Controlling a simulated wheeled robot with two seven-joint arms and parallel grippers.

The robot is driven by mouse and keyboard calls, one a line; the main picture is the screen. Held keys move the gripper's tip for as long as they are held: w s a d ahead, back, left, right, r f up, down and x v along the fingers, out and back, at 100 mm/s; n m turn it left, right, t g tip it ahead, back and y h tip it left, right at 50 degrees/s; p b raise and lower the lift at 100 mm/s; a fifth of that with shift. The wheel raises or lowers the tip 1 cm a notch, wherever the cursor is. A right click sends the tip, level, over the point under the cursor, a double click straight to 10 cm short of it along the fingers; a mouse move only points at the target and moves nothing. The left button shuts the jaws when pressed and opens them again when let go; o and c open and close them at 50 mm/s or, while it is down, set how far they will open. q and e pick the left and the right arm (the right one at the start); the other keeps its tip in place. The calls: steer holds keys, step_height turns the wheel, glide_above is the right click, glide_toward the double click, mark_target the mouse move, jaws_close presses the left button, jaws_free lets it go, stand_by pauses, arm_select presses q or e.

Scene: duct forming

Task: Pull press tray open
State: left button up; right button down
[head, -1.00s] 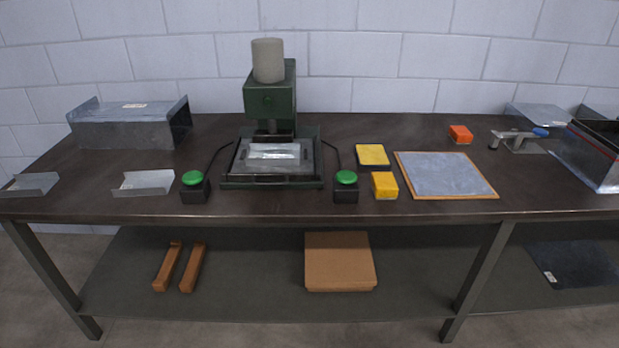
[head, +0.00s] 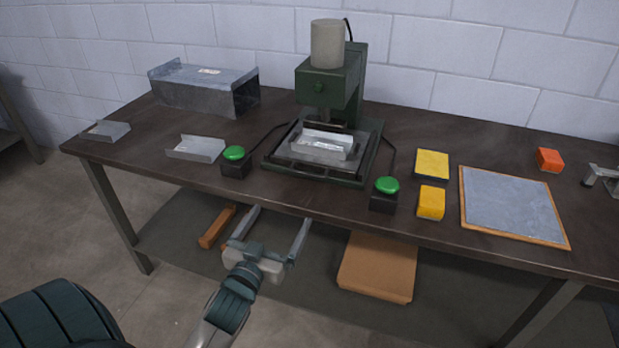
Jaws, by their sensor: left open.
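The green press (head: 331,78) with a pale cylinder on top stands at the back middle of the bench. Its tray (head: 307,164) sits in the base under the press head, with a dark bar along its front edge. A shiny metal piece (head: 325,143) lies in the tray. My left gripper (head: 278,222) is open and empty, in front of the bench's front edge and nearer to me than the tray, touching nothing that I can see.
Two green-topped buttons (head: 234,153) (head: 387,185) flank the press front. Bent sheet pieces (head: 196,148) lie to the left, near a large duct piece (head: 205,88). Yellow blocks (head: 431,203) and a framed grey sheet (head: 513,205) lie right. A cardboard box (head: 377,267) sits on the lower shelf.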

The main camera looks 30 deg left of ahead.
arm_select(q)
steer(key=shift+w, duration=0.15)
arm_select(e)
steer(key=shift+s, duration=0.1)
arm_select(q)
steer(key=p, duration=0.2)
glide_toward(306, 175)
steer(key=x, duration=0.7)
steer(key=shift+a, duration=0.1)
steer(key=shift+x, duration=0.8)
steer(key=shift+f, duration=0.1)
arm_select(e)
steer(key=s, duration=0.2)
steer(key=s+d, duration=0.1)
steer(key=shift+f+g, duration=0.3)
steer(key=shift+f, duration=0.05)
